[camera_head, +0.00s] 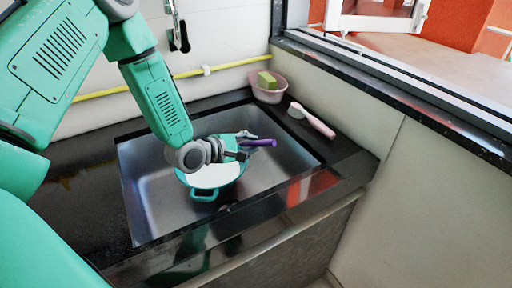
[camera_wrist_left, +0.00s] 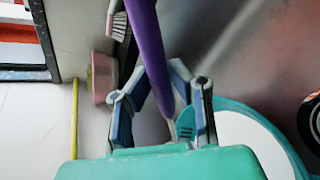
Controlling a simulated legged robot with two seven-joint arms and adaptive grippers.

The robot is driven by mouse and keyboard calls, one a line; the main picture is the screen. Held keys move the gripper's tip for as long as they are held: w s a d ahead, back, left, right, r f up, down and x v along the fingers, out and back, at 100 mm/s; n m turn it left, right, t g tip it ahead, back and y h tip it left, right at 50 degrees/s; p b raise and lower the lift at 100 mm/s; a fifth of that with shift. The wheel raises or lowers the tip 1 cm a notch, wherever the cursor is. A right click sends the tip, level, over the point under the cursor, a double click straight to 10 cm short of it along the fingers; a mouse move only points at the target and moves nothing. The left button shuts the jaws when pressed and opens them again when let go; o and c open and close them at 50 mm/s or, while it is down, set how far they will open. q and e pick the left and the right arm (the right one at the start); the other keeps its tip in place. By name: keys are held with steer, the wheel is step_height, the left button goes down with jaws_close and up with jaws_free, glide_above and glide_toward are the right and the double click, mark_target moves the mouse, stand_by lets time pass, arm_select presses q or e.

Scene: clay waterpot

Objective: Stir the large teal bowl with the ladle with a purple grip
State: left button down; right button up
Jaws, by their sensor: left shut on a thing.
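The large teal bowl (camera_head: 205,192) stands in the metal sink, with a white surface inside it. It also shows at the lower right of the left wrist view (camera_wrist_left: 285,142). My left gripper (camera_head: 240,148) is over the bowl's far right side, shut on the purple grip of the ladle (camera_head: 260,143). In the left wrist view the purple grip (camera_wrist_left: 147,45) runs up from between the fingers (camera_wrist_left: 165,110). The ladle's lower end is hidden behind the gripper, so I cannot tell whether it touches the contents. My right gripper is not in view.
A pink basin (camera_head: 268,92) with a green-yellow sponge (camera_head: 266,79) stands in the counter's back corner. A pink-handled brush (camera_head: 314,121) lies on the dark counter right of the sink. Sink walls (camera_head: 297,150) surround the bowl. A yellow hose (camera_head: 225,66) runs along the wall.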

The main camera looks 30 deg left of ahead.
arm_select(q)
steer(key=shift+s+a+r+t+b, duration=0.2)
steer(key=shift+s+t+b, duration=0.3)
steer(key=shift+t+b, duration=0.3)
steer(key=shift+r, duration=0.1)
